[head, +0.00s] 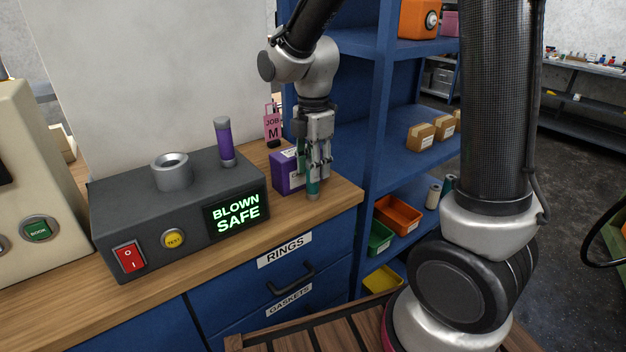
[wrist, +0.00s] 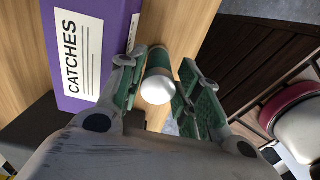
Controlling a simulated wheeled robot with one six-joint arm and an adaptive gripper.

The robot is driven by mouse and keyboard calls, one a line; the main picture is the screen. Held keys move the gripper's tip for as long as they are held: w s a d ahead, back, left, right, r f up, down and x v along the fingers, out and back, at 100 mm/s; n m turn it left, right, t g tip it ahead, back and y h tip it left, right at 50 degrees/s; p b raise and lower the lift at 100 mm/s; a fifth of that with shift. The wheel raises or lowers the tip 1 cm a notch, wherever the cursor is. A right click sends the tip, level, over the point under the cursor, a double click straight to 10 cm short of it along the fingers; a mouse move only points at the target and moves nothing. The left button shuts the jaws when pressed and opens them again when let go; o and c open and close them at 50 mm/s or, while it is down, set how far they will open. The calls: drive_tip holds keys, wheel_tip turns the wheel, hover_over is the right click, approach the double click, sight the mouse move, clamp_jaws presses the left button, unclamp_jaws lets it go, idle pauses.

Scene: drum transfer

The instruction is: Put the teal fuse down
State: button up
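The teal fuse (head: 313,187) stands upright at the right end of the wooden counter, its lower end appearing to rest on the wood. In the wrist view the fuse (wrist: 159,84) shows its pale end cap towards the camera and a teal band beyond. My gripper (head: 318,172) points straight down around the fuse. In the wrist view my gripper (wrist: 160,75) has one green-padded finger on each side of the fuse, with narrow gaps that suggest it is open. Contact at the fingertips is hard to make out.
A purple box (head: 288,172) labelled CATCHES (wrist: 88,50) stands close left of my gripper. A dark tester (head: 180,205) reading BLOWN SAFE has an empty-looking socket (head: 172,172) and a purple fuse (head: 224,142) on top. The counter's front edge is near. Blue shelves (head: 385,120) stand right.

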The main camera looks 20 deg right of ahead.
wheel_tip(320, 180, down, 5)
drive_tip(key=shift+f, duration=0.1)
drive_tip(key=shift+a, duration=0.1)
clamp_jaws()
